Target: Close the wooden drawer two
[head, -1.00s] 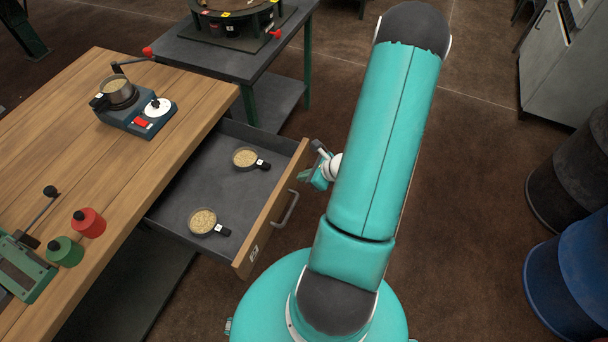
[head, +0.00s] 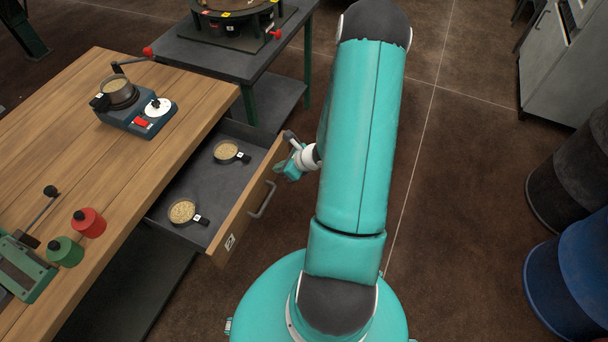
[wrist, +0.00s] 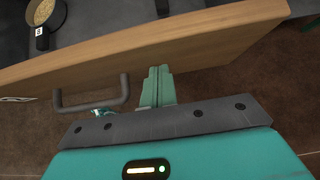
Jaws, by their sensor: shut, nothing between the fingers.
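The wooden drawer two (head: 232,221) is partly open, sticking out to the right from under the wooden bench top. Its front has a grey bar handle (head: 263,199) and a small label whose number is too small to read. My gripper (head: 286,168) is at the outer face of the drawer front, near its far end, beyond the handle. In the wrist view my gripper (wrist: 158,70) is shut and empty, its fingertips at the wooden front (wrist: 190,50), seemingly touching it. The handle (wrist: 92,108) is to the left of the fingers there.
Two small pans of grain, one farther (head: 227,151) and one nearer (head: 183,211), lie in the drawer. The bench (head: 120,190) carries a hotplate (head: 138,116). A dark side table (head: 245,72) stands beyond the drawer. Barrels (head: 570,270) stand far right; floor between is clear.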

